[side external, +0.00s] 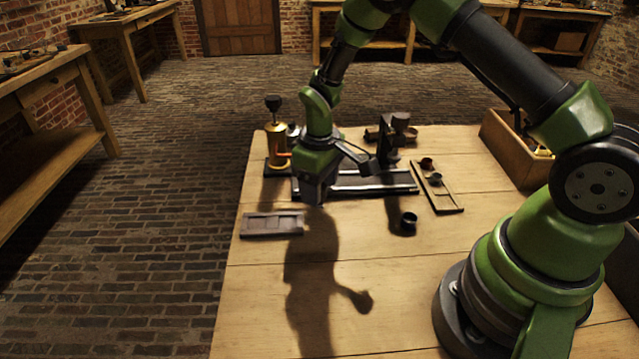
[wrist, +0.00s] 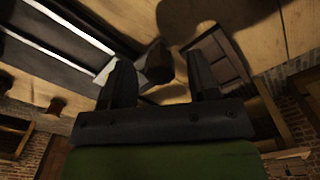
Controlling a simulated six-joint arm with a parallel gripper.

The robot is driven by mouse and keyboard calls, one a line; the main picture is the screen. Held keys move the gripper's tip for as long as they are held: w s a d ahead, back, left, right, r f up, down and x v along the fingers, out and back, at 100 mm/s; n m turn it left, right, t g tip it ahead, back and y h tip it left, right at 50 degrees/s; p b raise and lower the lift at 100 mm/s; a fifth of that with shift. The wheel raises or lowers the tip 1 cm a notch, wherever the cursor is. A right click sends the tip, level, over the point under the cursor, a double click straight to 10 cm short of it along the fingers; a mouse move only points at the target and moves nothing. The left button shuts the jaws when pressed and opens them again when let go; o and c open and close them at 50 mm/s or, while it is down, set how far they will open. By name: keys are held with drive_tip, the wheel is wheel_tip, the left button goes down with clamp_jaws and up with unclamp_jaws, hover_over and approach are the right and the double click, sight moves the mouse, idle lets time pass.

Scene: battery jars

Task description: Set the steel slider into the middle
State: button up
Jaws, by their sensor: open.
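A long metal rail (side external: 365,183) lies across the table, with a dark upright block (side external: 385,150) standing behind its right part. The rail also shows at upper left in the wrist view (wrist: 45,52). My gripper (side external: 316,190) hangs over the rail's left end, pointing down. In the wrist view its two fingers (wrist: 160,80) are apart. A dark block (wrist: 157,62) appears between the fingertips, near the rail's end; I cannot tell whether it is the steel slider or whether the fingers touch it. In the side view my gripper hides this spot.
A shallow sectioned tray (side external: 272,225) lies front left. A narrow tray (side external: 446,200) with small pots is to the right, and a brass burner (side external: 277,148) at back left. A wooden box (side external: 515,150) stands far right. The front table is clear.

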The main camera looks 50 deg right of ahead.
drive_tip(key=shift+f, duration=0.1)
clamp_jaws()
drive_tip(key=s+d, duration=0.5)
drive_tip(key=shift+s+d, duration=0.35)
unclamp_jaws()
wheel_tip(320, 180, up, 10)
idle(0.5)
